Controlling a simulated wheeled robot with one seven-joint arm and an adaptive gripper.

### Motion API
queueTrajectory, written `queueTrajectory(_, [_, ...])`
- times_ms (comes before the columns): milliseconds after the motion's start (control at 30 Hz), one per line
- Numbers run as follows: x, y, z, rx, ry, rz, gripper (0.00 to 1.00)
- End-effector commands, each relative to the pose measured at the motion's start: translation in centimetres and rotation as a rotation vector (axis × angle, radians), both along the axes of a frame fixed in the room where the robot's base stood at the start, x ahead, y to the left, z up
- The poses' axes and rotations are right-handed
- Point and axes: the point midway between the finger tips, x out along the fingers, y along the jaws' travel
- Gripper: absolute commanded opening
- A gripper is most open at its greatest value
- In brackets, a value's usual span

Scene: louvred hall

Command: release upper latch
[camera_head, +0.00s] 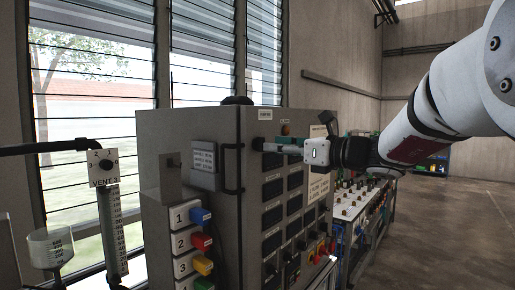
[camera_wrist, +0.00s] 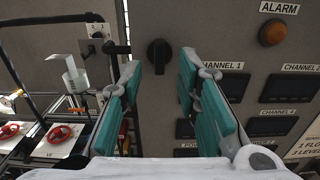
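A black latch knob (camera_wrist: 158,56), its bar upright, sits on the front of the grey cabinet (camera_wrist: 210,25), left of the CHANNEL 1 label. In the head view the knob (camera_head: 258,144) shows as a small dark shape at the fingertips, near the upper left of the cabinet front. My gripper (camera_wrist: 160,76) is open with teal finger pads, one each side of the knob in the wrist view. It also shows in the head view (camera_head: 279,147), pointing at the panel. No contact with the knob is visible. The depth between tips and knob is hard to judge.
A black bar handle (camera_head: 232,167) stands at the cabinet's left edge. An orange alarm lamp (camera_wrist: 273,32) and several dark displays are on the panel. Numbered coloured plugs (camera_head: 201,216) and a VENT 3 gauge (camera_head: 104,165) stand left. Open floor (camera_head: 460,215) lies right.

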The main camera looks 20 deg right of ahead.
Motion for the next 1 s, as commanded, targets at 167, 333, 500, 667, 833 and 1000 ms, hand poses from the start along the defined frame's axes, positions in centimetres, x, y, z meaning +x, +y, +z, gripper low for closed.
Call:
queueTrajectory(167, [2.0,1.4,-0.1,-0.002,-0.001,0.002,0.3])
queueTrajectory(333, [2.8,2.0,0.0,-0.002,-0.002,0.0,0.3])
queueTrajectory(500, [3.1,2.3,0.0,-0.002,-0.002,0.0,0.3])
queueTrajectory(667, [3.5,2.6,0.0,-0.002,0.0,0.0,0.3])
queueTrajectory(833, [3.4,2.5,0.1,-0.002,0.0,0.0,0.3])
queueTrajectory(1000, [3.4,2.5,0.0,-0.002,0.0,0.0,0.0])
